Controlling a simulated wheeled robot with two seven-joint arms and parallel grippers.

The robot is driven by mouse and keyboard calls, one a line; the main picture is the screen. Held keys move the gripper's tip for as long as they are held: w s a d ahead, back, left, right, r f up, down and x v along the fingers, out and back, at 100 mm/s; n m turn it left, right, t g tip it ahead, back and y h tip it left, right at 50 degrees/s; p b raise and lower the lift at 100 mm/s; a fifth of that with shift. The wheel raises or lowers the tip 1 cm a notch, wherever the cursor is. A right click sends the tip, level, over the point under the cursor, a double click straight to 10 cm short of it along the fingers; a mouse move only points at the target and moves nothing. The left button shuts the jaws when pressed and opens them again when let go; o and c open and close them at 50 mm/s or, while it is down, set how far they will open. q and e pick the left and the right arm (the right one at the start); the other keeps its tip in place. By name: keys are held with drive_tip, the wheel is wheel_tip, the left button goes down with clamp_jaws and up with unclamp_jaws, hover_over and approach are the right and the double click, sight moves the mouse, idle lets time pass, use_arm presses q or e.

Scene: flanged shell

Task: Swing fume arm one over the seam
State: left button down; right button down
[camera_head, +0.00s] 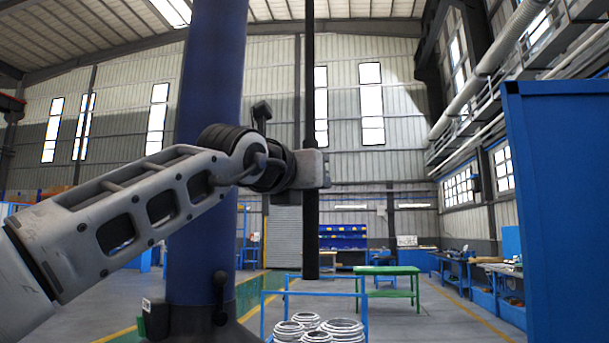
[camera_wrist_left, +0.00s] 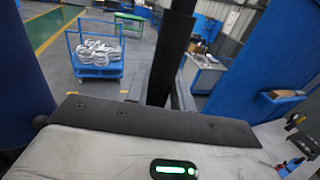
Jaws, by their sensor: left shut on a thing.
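A dark vertical pole (camera_head: 311,90), which may be part of fume arm one, hangs down in the middle of the head view and ends above the floor. My left gripper (camera_head: 316,169) is shut on this pole about halfway up its visible length. In the left wrist view the dark pole (camera_wrist_left: 172,55) rises just beyond the gripper's dark front edge (camera_wrist_left: 150,118); the fingertips are hidden there. No seam or flanged shell can be made out. My right gripper is not in view.
A thick blue column (camera_head: 208,90) stands close behind my left arm. A tall blue panel (camera_head: 560,200) closes off the right. A blue cart (camera_head: 365,312) with silver coils (camera_head: 342,328) and a green table (camera_head: 390,270) stand beyond. Open floor lies right of the cart.

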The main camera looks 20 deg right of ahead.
use_arm(q)
drive_tip(key=shift+a+r, duration=0.15)
drive_tip(key=shift+r, duration=0.15)
drive_tip(key=c, duration=1.3)
unclamp_jaws()
drive_tip(key=shift+o, duration=0.2)
drive_tip(key=shift+f, duration=0.15)
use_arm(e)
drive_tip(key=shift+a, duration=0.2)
use_arm(q)
drive_tip(key=b+v, duration=1.1)
drive_tip(key=v, duration=0.5)
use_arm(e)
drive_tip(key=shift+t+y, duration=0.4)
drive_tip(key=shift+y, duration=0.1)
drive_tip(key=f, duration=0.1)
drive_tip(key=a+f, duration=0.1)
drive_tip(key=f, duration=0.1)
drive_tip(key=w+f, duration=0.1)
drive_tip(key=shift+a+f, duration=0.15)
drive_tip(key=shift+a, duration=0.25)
